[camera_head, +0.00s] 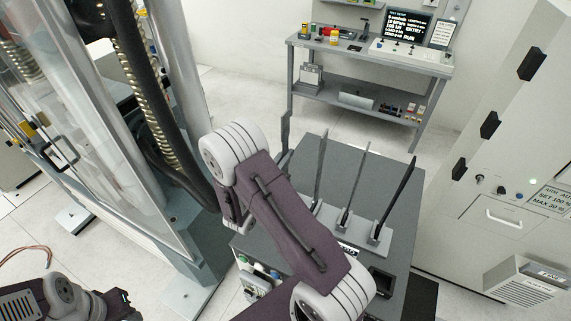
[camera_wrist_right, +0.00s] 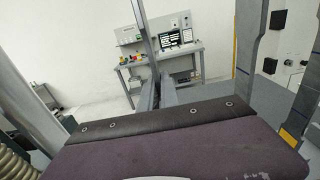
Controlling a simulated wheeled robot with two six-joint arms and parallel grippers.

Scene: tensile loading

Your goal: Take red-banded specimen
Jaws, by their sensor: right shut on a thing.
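My right gripper (camera_wrist_right: 157,92) is shut on a slim grey upright specimen (camera_wrist_right: 144,35) in the right wrist view. No red band shows on the visible part of it. In the head view, a dark upright strip (camera_head: 285,130) stands just beyond my right arm, which hides the gripper there; it seems to be the held specimen. Three dark specimens (camera_head: 351,188) stand upright in a light rack on the grey bench (camera_head: 336,147). My left gripper (camera_head: 122,298) is only partly seen at the bottom left, and its jaws are unclear.
The testing machine (camera_head: 185,60) with its clear guard stands at the left. A workbench (camera_head: 368,58) with a screen is at the back. A white cabinet (camera_head: 500,150) stands at the right. Large grey bars with yellow marks (camera_wrist_right: 250,50) are close at the right of the wrist view.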

